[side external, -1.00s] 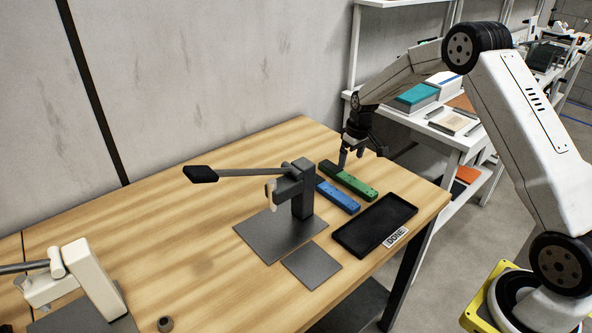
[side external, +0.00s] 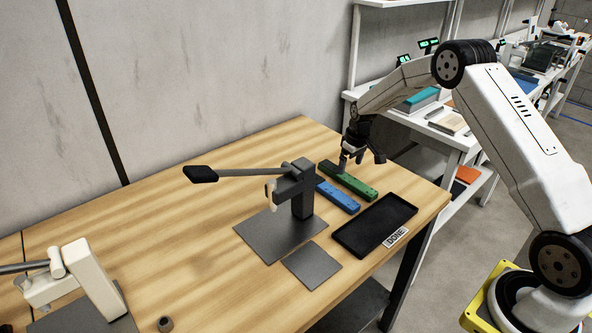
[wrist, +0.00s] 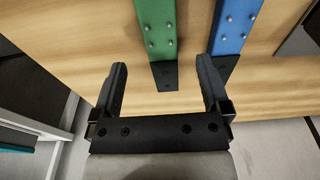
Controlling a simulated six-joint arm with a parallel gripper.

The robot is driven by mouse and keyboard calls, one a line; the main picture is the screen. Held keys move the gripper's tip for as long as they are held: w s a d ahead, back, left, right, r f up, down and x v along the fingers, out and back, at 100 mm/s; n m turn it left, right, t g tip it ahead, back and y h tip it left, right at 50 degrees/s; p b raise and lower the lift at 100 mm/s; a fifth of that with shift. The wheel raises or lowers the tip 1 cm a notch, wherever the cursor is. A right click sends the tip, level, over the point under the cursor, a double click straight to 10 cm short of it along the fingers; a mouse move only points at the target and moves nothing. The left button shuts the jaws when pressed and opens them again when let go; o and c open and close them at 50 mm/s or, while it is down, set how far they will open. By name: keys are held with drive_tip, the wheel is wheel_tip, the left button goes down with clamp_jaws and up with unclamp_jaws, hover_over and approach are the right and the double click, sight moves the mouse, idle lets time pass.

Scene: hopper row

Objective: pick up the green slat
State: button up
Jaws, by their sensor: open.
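The green slat (side external: 352,182) lies on the wooden table, beside and nearly parallel to a blue slat (side external: 338,196). In the wrist view the green slat (wrist: 157,28) runs from the top edge down to a dark end piece with small dots, and the blue slat (wrist: 232,28) is to its right. My gripper (side external: 362,160) hangs by the far end of the green slat. In the wrist view my gripper (wrist: 160,78) is open, its fingers apart with the green slat's dark end showing between and beyond them. Nothing is held. I cannot tell the exact height above the slat.
A black tray (side external: 344,240) marked DONE lies in front of the slats. A dark grey stand (side external: 303,205) with a long lever (side external: 240,172) is to their left. A grey plate (side external: 312,265) lies near the front edge. White shelves stand behind the table's right side.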

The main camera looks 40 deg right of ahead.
sight(347, 177)
drive_tip(key=shift+w+f, duration=0.2)
drive_tip(key=shift+f, duration=1.1)
drive_tip(key=shift+w+f, duration=0.15)
drive_tip(key=shift+f, duration=1.1)
drive_tip(key=shift+c, duration=0.2)
clamp_jaws()
